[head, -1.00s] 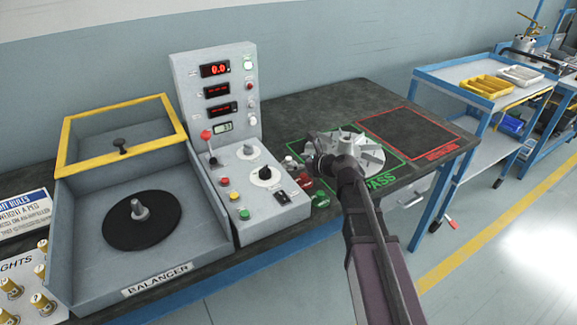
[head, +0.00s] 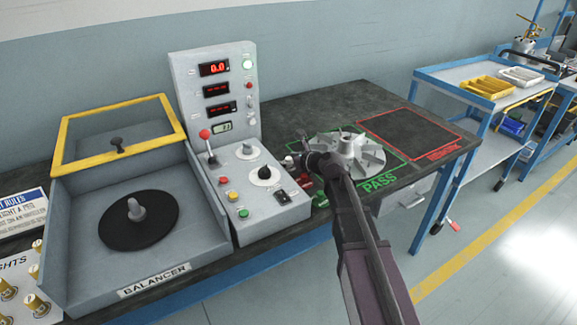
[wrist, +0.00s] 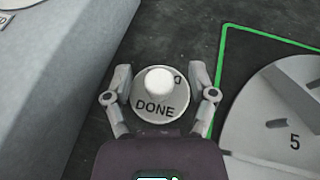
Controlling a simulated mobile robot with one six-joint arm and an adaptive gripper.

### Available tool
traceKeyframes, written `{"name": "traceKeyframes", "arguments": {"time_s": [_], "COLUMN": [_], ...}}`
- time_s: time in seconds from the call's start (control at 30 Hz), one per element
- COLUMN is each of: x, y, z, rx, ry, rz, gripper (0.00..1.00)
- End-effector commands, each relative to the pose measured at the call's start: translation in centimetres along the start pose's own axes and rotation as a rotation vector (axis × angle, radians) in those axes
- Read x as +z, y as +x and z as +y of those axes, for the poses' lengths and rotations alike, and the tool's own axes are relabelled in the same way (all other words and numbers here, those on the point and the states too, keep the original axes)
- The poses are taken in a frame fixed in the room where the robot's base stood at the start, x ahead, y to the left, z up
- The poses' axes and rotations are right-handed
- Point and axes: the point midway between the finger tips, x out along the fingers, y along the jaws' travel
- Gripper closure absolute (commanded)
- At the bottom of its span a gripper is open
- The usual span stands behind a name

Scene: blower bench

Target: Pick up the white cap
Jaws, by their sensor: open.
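The white cap (wrist: 158,104), a pale disc with a white knob on top and the word DONE, stands on the dark bench top in the wrist view. In the head view it shows small and pale (head: 288,160), just left of my gripper (head: 303,158). In the wrist view my open gripper (wrist: 160,80) has one finger on each side of the cap. I cannot tell whether either finger touches it.
A finned metal impeller (head: 347,152) sits in the green PASS outline, right of the cap. The grey control box (head: 232,175) stands close on the left. Small red and green items lie near my gripper. The red outlined area (head: 410,132) is empty.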

Motion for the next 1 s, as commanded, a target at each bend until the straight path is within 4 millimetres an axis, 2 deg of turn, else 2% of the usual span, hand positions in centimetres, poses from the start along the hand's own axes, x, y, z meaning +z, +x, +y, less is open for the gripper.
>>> {"name": "traceKeyframes", "arguments": {"time_s": [0.43, 0.47, 0.7, 1.0], "x": [0.02, 0.02, 0.02, 0.01], "y": [-0.05, -0.05, -0.05, -0.05], "z": [0.03, 0.03, 0.02, 0.02], "rx": [0.0, 0.0, 0.0, 0.0], "ry": [0.0, 0.0, 0.0, 0.0], "rz": [0.0, 0.0, 0.0, 0.0], "gripper": [0.27, 0.3, 1.0, 1.0]}}
